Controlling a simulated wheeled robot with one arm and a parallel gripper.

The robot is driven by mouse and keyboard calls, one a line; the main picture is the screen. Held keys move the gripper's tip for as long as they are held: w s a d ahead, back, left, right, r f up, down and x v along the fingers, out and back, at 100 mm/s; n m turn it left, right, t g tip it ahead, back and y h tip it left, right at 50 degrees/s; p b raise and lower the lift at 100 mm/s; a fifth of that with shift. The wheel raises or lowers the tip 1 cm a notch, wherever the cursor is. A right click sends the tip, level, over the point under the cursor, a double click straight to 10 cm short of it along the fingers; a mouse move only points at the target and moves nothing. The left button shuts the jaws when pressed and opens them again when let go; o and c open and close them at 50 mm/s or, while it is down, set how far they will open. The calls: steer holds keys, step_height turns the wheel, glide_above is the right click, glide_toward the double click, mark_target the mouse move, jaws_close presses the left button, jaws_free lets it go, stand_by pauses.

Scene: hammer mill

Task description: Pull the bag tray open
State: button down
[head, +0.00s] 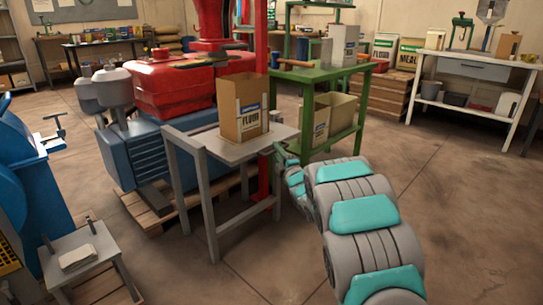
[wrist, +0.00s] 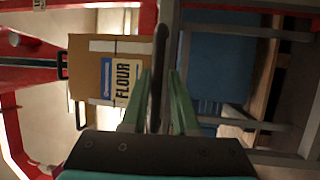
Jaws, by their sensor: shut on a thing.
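The bag tray (head: 213,147) is a flat grey top on a grey metal stand in front of the red and blue mill. An open brown flour bag (head: 243,108) stands upright on it. In the wrist view the picture is turned sideways, and the flour bag (wrist: 108,75) shows left of the tray's edge. My gripper (wrist: 160,80) has its green fingers on either side of a dark bar (wrist: 158,50) at the tray's front edge, shut on it. In the head view my arm reaches the tray's right side, and the fingertips are hard to make out.
A green workbench (head: 310,75) stands just behind and right of the tray. The red and blue mill (head: 170,135) is to the left on a pallet. A small grey stand (head: 82,255) is at lower left. The floor at right is open.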

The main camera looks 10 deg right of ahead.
steer(key=s+d+r+b, duration=0.1)
steer(key=s+d, duration=0.5)
steer(key=s, duration=0.3)
steer(key=shift+d+b, duration=0.3)
steer(key=shift+d, duration=0.05)
steer(key=c, duration=1.1)
jaws_free()
steer(key=shift+o, duration=1.3)
steer(key=shift+f, duration=0.25)
steer(key=v, duration=0.8)
steer(key=shift+p, duration=0.3)
steer(key=shift+w+d, duration=0.1)
